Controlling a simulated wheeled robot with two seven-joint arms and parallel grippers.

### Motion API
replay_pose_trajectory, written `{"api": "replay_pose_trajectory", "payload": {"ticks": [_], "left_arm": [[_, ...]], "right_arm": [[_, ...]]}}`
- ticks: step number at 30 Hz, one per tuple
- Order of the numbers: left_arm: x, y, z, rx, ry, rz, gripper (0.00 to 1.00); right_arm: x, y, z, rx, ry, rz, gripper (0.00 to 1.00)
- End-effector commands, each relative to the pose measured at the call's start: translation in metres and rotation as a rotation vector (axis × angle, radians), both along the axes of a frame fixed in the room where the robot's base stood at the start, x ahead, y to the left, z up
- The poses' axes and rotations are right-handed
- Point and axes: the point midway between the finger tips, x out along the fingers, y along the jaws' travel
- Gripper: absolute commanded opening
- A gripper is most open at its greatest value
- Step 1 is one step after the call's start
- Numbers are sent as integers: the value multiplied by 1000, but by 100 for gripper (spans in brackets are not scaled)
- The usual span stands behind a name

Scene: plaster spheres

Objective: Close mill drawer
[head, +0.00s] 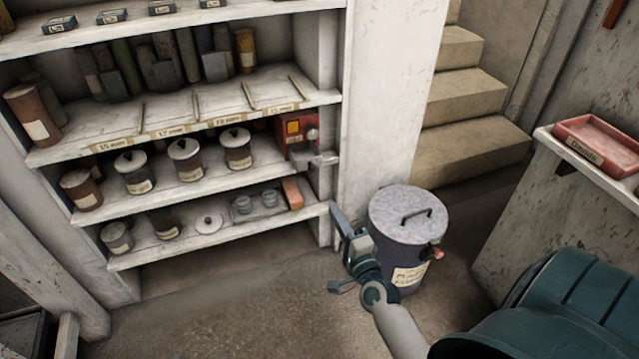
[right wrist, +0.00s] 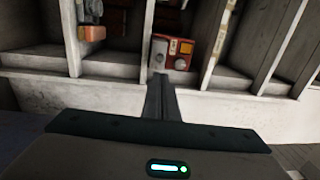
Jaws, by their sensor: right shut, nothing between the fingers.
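The mill (head: 292,127) is a small red box with a yellow label at the right end of a middle shelf. A pale grey piece (head: 323,158), which looks like its drawer, sticks out at its lower front past the shelf edge. In the right wrist view the mill (right wrist: 172,50) stands just beyond the fingertips; the drawer's outline is unclear there. My right gripper (head: 336,212) is shut and empty, below and in front of the mill, beside the shelf's right post. Its shut fingers (right wrist: 160,85) point toward the mill. My left gripper is not in view.
A lidded grey bin (head: 408,215) stands on the floor close to my right gripper. Several lidded jars (head: 185,158) line the mill's shelf on its left. A red tray (head: 600,145) lies on a ledge at right. The floor before the shelves is clear.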

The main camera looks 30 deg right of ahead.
Motion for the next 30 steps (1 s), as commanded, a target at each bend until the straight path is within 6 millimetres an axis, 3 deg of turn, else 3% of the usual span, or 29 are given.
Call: {"api": "replay_pose_trajectory", "payload": {"ticks": [11, 24, 30], "left_arm": [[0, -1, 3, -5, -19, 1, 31], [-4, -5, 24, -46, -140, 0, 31], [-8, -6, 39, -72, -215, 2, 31]], "right_arm": [[27, -6, 2, -1, -1, -1, 0], [100, -23, 7, -2, -1, 0, 0], [124, -28, 8, -2, -1, 0, 0]]}}
